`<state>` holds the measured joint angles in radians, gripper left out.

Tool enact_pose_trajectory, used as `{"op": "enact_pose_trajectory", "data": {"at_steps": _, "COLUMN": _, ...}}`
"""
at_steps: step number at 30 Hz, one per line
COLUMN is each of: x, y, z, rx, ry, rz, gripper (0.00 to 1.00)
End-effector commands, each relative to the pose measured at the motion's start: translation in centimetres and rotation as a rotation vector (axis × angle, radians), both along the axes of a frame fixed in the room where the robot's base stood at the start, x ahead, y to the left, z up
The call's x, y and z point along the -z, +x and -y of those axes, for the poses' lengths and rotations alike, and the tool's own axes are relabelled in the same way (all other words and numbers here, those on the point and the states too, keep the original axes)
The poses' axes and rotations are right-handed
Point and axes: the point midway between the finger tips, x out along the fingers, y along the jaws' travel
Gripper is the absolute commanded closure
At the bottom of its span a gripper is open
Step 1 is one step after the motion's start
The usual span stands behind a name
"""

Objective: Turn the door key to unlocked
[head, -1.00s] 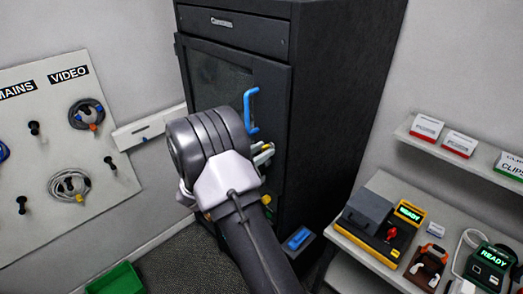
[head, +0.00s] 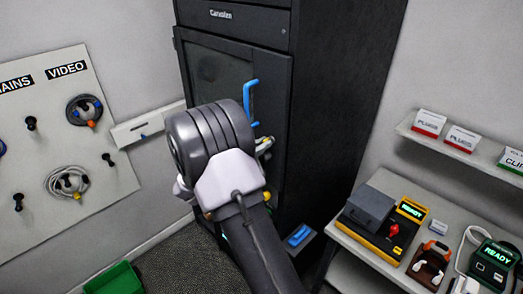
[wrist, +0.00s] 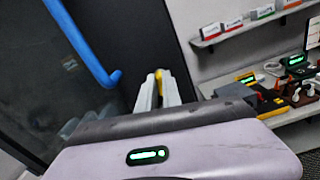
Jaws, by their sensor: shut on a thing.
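The dark cabinet door (head: 268,68) carries a blue handle (head: 249,100), which also shows large in the wrist view (wrist: 88,50). My gripper (head: 264,146) is at the door's right side, just below the handle. In the wrist view its two pale fingers (wrist: 157,92) are shut on a small yellow piece, which looks like the door key (wrist: 158,75). Most of the key is hidden between the fingers. The lock is hidden, and I cannot tell the key's angle. The door looks closed.
At the left a board (head: 100,150) holds hanging cables on pegs, above a green bin (head: 114,279). At the right, a bench (head: 400,190) carries several devices, under a shelf (head: 468,152) with small boxes. My arm hides the lower door.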

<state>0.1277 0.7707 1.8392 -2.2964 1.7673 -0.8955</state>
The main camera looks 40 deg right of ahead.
Motion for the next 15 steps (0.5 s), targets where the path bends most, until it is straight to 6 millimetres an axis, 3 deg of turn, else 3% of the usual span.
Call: {"op": "enact_pose_trajectory", "data": {"at_steps": 15, "x": 0.81, "y": -0.13, "z": 0.01, "rx": -0.001, "ry": 0.037, "rz": 0.484, "gripper": 1.00}}
